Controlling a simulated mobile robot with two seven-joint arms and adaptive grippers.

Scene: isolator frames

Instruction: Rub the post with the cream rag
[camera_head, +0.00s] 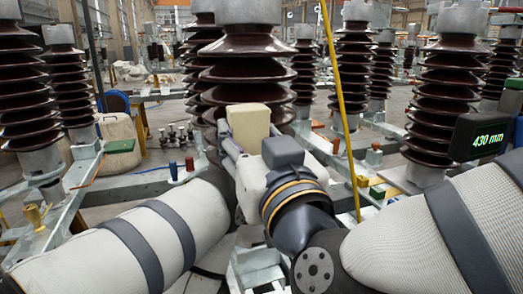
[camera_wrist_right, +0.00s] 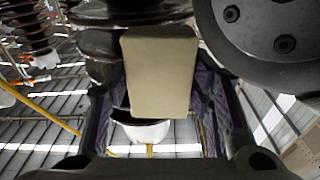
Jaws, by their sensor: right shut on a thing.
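The cream rag (camera_head: 248,126) looks like a folded, block-shaped pad and stands upright in my right gripper (camera_head: 246,143). The right gripper is shut on it; in the right wrist view the rag (camera_wrist_right: 160,75) sits between the two dark fingers. The post (camera_head: 248,70), a dark brown ribbed insulator with a grey metal cap, stands directly behind the rag in the head view. Its ribs (camera_wrist_right: 97,42) also show beside the rag in the right wrist view. I cannot tell whether rag and post touch. My left arm comes in at lower left; its gripper is hidden.
More ribbed insulators stand on both sides, one at right (camera_head: 447,95) and one at left (camera_head: 28,95). A thin yellow pole (camera_head: 341,95) rises just right of the post. A display reading 430 mm (camera_head: 487,140) is at right. A cream container (camera_head: 118,145) stands at left.

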